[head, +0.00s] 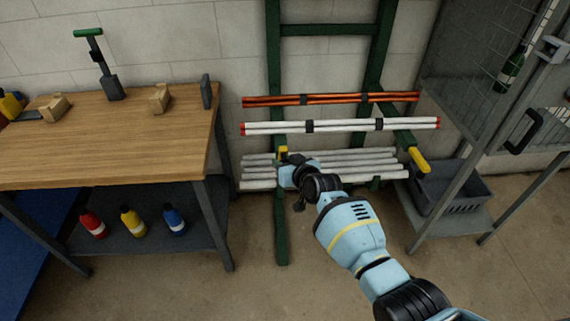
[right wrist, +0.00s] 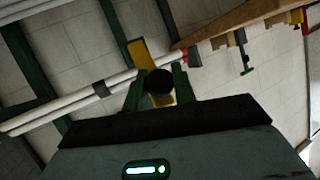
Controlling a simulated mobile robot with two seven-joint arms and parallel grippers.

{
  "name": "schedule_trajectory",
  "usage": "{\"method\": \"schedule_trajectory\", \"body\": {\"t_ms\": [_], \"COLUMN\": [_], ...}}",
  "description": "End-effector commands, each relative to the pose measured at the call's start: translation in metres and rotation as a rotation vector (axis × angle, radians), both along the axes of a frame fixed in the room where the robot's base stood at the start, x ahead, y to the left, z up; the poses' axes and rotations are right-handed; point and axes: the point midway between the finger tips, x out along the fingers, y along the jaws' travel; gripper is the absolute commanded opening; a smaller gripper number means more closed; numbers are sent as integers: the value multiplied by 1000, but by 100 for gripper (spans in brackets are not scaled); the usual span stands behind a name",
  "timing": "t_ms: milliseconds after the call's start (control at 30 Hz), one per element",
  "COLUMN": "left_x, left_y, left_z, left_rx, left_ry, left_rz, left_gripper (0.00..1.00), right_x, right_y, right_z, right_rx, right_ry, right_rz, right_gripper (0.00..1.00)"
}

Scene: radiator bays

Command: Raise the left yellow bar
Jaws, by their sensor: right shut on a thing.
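The left yellow bar (head: 283,150) shows only as a small yellow piece at the left green post of the rack, mostly hidden by my right gripper (head: 287,163). In the right wrist view the bar (right wrist: 139,54) runs between the two fingers of the gripper (right wrist: 158,82), which is shut on it. A dark round knob covers part of the bar there. The right yellow bar (head: 420,160) sticks out, sloping down and forward, at the right post. My left gripper is not in view.
The green rack (head: 273,60) holds orange bars (head: 330,99), red-ended white tubes (head: 340,125) and grey pipes (head: 350,157). A workbench (head: 130,140) stands left. A wire cage (head: 465,80) and grey crate (head: 460,190) stand right. Floor in front is clear.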

Motion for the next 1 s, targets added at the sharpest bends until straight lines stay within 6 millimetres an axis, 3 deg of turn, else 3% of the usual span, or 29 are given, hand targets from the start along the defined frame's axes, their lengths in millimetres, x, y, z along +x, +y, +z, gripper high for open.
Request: {"method": "schedule_trajectory", "body": {"t_ms": [33,833,867,1000], "left_x": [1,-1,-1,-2], "left_y": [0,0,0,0], "left_z": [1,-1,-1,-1], "left_rx": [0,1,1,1], "left_ry": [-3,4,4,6], "left_rz": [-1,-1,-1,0], "left_gripper": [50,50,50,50], "right_x": [7,8,8,7], "right_y": [1,1,1,1], "right_z": [20,20,20,18], "right_rx": [3,1,1,2], "right_ry": [-43,-44,-44,-39], "right_rz": [-1,-2,-2,-2], "right_gripper": [0,0,28,46]}}
